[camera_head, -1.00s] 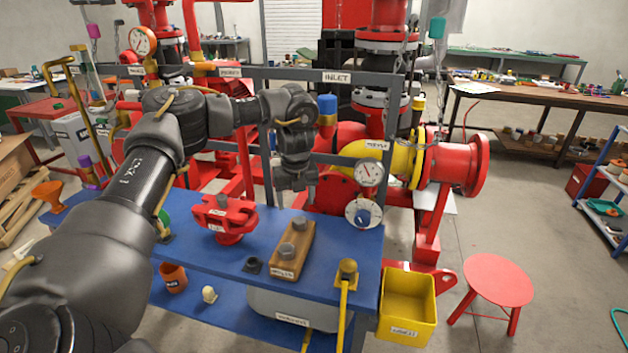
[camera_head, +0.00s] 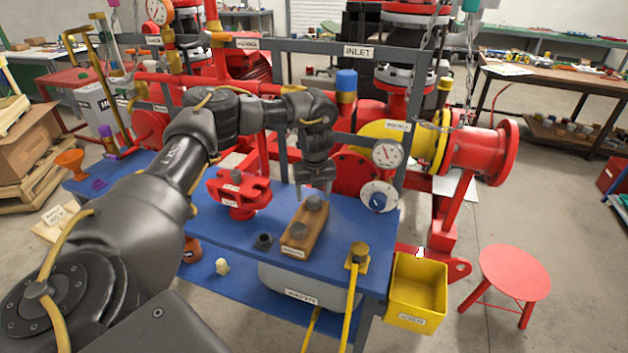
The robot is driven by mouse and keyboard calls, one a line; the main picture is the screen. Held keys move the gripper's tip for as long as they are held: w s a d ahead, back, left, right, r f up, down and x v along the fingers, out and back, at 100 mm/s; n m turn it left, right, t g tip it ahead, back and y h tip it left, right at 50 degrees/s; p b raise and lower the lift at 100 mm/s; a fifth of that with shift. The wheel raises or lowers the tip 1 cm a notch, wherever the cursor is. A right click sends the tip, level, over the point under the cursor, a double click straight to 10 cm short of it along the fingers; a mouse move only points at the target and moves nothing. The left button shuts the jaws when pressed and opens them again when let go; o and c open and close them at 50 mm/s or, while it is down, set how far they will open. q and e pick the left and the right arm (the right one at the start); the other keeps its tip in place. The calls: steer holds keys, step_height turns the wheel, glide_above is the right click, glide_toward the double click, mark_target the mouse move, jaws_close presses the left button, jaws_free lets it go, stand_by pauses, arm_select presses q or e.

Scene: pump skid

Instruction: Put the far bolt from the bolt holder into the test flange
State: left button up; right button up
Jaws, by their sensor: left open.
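The wooden bolt holder (camera_head: 318,236) stands on the blue bench, with a dark far bolt (camera_head: 313,202) and a dark near bolt (camera_head: 298,230) upright in it. My left gripper (camera_head: 314,190) points down, open, with its fingertips just above and around the far bolt's head in the picture. I cannot tell whether it touches the bolt. The red test flange (camera_head: 240,198) stands on the bench to the left of the holder. My right gripper is not in view.
A small dark part (camera_head: 263,241) sits left of the holder. A round gauge plate (camera_head: 378,197) and the pump frame stand behind. A red stool (camera_head: 515,272) is farther right.

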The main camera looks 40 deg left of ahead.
arm_select(q)
steer(key=shift+f, duration=0.75)
steer(key=shift+a+f, duration=0.1)
steer(key=shift+f, duration=0.15)
steer(key=c, duration=1.1)
steer(key=shift+o, duration=1.3)
steer(key=shift+c, duration=1.3)
steer(key=shift+r+p, duration=2.05)
steer(key=shift+p, duration=0.05)
steer(key=shift+r+p, duration=1.4)
steer(key=shift+r, duration=0.1)
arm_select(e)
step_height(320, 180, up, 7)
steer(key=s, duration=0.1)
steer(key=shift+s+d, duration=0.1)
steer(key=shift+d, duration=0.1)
